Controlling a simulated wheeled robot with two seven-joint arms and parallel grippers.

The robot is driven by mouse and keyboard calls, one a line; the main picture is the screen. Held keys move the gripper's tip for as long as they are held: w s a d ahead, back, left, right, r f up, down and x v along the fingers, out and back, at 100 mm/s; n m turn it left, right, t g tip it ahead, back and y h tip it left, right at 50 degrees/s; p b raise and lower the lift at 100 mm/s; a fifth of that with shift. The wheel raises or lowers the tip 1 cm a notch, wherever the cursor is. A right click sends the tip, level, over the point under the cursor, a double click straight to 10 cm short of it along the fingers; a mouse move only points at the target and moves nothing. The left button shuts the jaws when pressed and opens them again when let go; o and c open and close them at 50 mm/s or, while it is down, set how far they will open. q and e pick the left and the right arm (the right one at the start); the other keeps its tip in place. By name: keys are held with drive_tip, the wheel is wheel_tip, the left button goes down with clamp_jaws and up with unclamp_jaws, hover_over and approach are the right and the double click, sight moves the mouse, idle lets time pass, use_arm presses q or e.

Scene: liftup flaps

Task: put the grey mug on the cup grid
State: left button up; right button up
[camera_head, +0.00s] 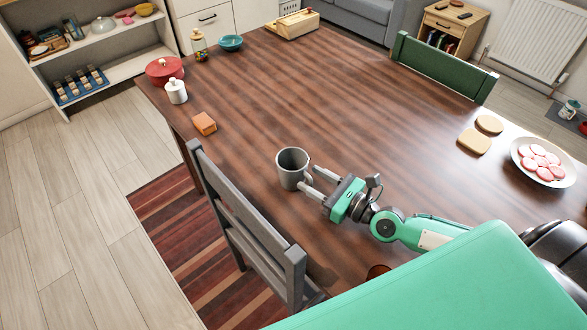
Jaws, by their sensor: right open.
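The grey mug (290,170) stands upright on the wooden table, near its left edge. Its handle points right, toward my right gripper. My right gripper (308,178) is open, with its two fingertips close to the handle side of the mug. I cannot tell whether they touch it. I cannot identify the cup grid for certain; a blue rack (68,99) with several small items stands on the lower shelf at upper left. My left gripper is not in view.
A grey chair (240,215) stands against the table (350,100) at left, near the mug. An orange-brown block (204,123), white jar (176,92) and red pot (164,70) line the left side. A plate (543,162) is at right. The table's middle is clear.

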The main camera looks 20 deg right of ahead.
drive_tip(key=shift+w+a, duration=0.1)
drive_tip(key=shift+w, duration=0.1)
clamp_jaws()
drive_tip(key=shift+r, duration=0.1)
idle(0.4)
